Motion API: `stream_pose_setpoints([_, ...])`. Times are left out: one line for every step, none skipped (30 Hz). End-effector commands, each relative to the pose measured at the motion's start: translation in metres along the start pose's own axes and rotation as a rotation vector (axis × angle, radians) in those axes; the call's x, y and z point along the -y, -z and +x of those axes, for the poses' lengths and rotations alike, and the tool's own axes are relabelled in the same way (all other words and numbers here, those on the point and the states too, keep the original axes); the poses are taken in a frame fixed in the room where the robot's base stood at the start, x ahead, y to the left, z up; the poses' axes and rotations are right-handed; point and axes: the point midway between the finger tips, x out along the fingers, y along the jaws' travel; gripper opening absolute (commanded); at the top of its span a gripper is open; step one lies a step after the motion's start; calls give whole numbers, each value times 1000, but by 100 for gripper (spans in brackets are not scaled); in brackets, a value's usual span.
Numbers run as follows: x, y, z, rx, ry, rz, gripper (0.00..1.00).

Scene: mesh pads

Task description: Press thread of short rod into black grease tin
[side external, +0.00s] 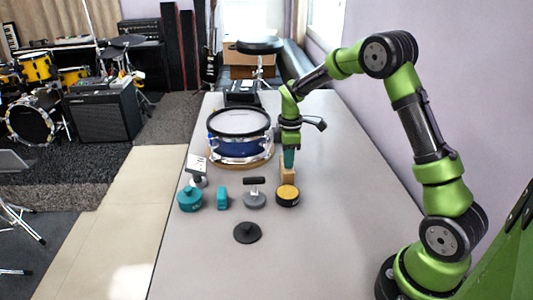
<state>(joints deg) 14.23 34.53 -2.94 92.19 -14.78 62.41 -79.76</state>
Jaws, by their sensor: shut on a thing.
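The black grease tin (288,198) stands on the table, open at the top, with yellow-orange grease (288,189) filling it. My gripper (289,150) points down just behind the tin, above a small tan block (288,174). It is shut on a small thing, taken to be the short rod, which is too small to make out. A teal piece (289,158) shows below the gripper, over the tan block. I cannot tell whether it belongs to the gripper or touches the block. The rod's thread is not visible.
A blue snare drum (240,148) sits on a round wooden board behind left. A teal tin (189,200), a teal block (222,198), a grey piece with a black handle (254,199) and a black knobbed disc (247,232) stand left of the tin. The table's front and right are clear.

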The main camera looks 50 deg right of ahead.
Motion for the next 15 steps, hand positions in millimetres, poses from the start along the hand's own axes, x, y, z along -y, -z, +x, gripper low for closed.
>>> stream_pose_setpoints([0,0,-4,-1,-2,0,0])
stream_pose_setpoints([0,0,-6,-2,-2,0,0])
stream_pose_setpoints([0,0,-8,-1,-1,0,0])
stream_pose_setpoints([0,0,-10,-2,-1,1,0])
stream_pose_setpoints([0,0,-12,-2,-2,0,0])
stream_pose_setpoints([0,0,-14,-2,-2,0,0])
stream_pose_setpoints([0,0,-16,-1,-2,0,0])
stream_pose_setpoints([0,0,-18,-1,-2,1,0])
stream_pose_setpoints([0,0,-20,-1,-1,1,0])
stream_pose_setpoints([0,0,-22,-1,-2,0,0])
stream_pose_setpoints([0,0,-24,-1,-2,0,0])
stream_pose_setpoints([0,0,-26,-1,-2,0,0])
stream_pose_setpoints([0,0,-28,-1,-1,0,0])
stream_pose_setpoints([0,0,-30,-1,-1,0,0])
stream_pose_setpoints([0,0,-32,-2,-2,0,0])
